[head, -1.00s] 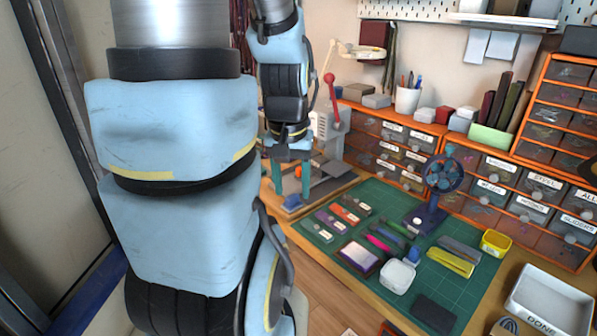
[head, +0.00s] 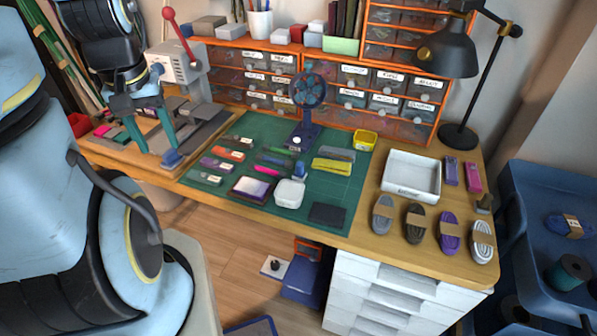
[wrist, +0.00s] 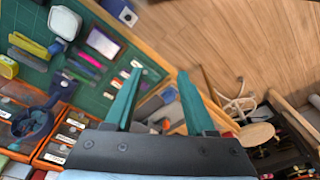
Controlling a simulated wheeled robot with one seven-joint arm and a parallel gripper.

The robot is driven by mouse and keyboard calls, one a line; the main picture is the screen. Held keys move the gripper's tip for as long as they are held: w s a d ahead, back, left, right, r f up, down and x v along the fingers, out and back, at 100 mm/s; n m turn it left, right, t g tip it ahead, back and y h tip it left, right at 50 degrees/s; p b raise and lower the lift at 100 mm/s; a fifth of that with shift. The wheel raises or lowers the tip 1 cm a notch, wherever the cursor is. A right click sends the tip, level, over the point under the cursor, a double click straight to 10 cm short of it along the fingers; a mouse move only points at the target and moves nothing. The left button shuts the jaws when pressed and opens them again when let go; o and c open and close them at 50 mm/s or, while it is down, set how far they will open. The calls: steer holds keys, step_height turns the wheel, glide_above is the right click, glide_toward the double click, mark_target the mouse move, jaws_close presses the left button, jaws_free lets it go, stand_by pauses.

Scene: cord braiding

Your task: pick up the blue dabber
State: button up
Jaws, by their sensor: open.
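A small blue upright piece, which looks like the blue dabber (head: 300,171), stands on the green cutting mat (head: 341,192) just behind a white rounded box (head: 290,193). It also shows beside that box in the wrist view (wrist: 57,47). My gripper (head: 157,150) has its two teal fingers pointing down above the left end of the bench, well left of the dabber. The wrist view shows the fingers (wrist: 160,72) spread with nothing between them.
A blue-topped block (head: 172,158) lies near my fingertips at the bench's front edge. A white tray (head: 411,174) and several cord bundles lie right. A black lamp (head: 450,52) overhangs the back right.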

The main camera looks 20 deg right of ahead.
steer(key=shift+o, duration=0.5)
steer(key=m+g+b, duration=0.2)
steer(key=m+b, duration=0.3)
steer(key=m, duration=0.2)
glide_above(300, 163)
steer(key=f, duration=1.4)
steer(key=shift+w+a+f, duration=0.1)
steer(key=shift+a, duration=0.1)
steer(key=shift+d+f+p, duration=0.15)
steer(key=shift+f+p, duration=0.85)
steer(key=shift+f, duration=1.8)
steer(key=shift+c, duration=0.3)
jaws_close()
